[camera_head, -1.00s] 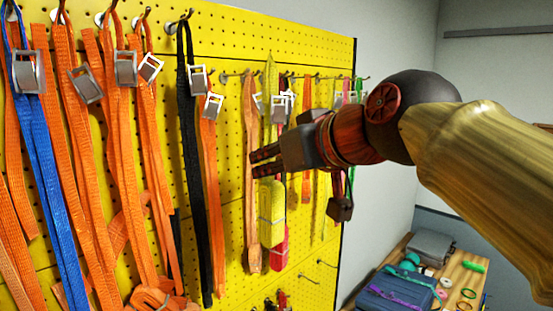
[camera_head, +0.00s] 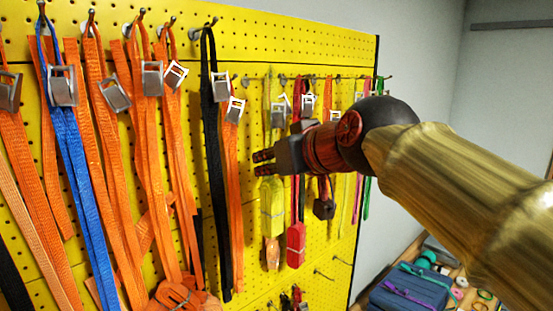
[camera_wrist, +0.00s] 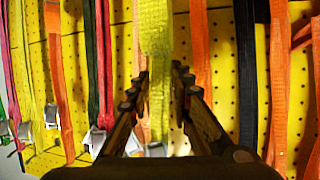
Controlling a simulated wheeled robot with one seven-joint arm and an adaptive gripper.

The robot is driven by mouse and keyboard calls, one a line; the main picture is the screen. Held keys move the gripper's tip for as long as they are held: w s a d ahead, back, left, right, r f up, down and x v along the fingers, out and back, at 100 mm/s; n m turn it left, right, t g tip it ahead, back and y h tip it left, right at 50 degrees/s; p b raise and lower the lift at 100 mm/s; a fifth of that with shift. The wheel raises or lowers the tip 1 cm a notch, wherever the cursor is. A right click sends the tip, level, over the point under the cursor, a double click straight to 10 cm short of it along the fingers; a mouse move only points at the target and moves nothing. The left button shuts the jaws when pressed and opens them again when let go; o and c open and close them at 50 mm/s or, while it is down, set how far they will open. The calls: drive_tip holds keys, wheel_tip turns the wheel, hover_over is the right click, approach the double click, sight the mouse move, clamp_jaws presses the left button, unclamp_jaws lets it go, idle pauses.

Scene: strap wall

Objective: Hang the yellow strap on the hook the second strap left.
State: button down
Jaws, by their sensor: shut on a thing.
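The yellow strap (camera_head: 272,190) hangs upright from my gripper, with its thick bundled part below the jaws. My gripper (camera_head: 263,163) is shut on it in front of the pegboard. In the wrist view the yellow strap (camera_wrist: 155,35) runs between the two fingers (camera_wrist: 157,95), with a metal buckle (camera_wrist: 155,150) near the palm. A hook (camera_head: 246,82) shows on the board up and left of my gripper. The yellow strap covers the area just right of it, so I cannot tell what hangs on its prong. An orange strap end (camera_head: 272,254) shows below the yellow bundle.
A black strap (camera_head: 214,170) and an orange strap (camera_head: 234,190) hang close left. A red strap (camera_head: 296,245) hangs close right, with several more straps beyond. Bare hooks (camera_head: 330,276) sit lower right. A bench with a blue case (camera_head: 405,290) stands at lower right.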

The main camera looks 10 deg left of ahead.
drive_tip(key=shift+w+a+p, duration=0.45)
drive_tip(key=shift+w+a, duration=0.05)
drive_tip(key=shift+a, duration=0.1)
drive_tip(key=shift+w+a+f+b, duration=0.2)
drive_tip(key=shift+a+f+b, duration=0.05)
drive_tip(key=shift+f+b, duration=0.2)
drive_tip(key=shift+w+a+f+b, duration=0.2)
drive_tip(key=shift+f+b, duration=0.1)
drive_tip(key=shift+b, duration=0.1)
drive_tip(key=c, duration=1.5)
unclamp_jaws()
drive_tip(key=shift+c, duration=0.2)
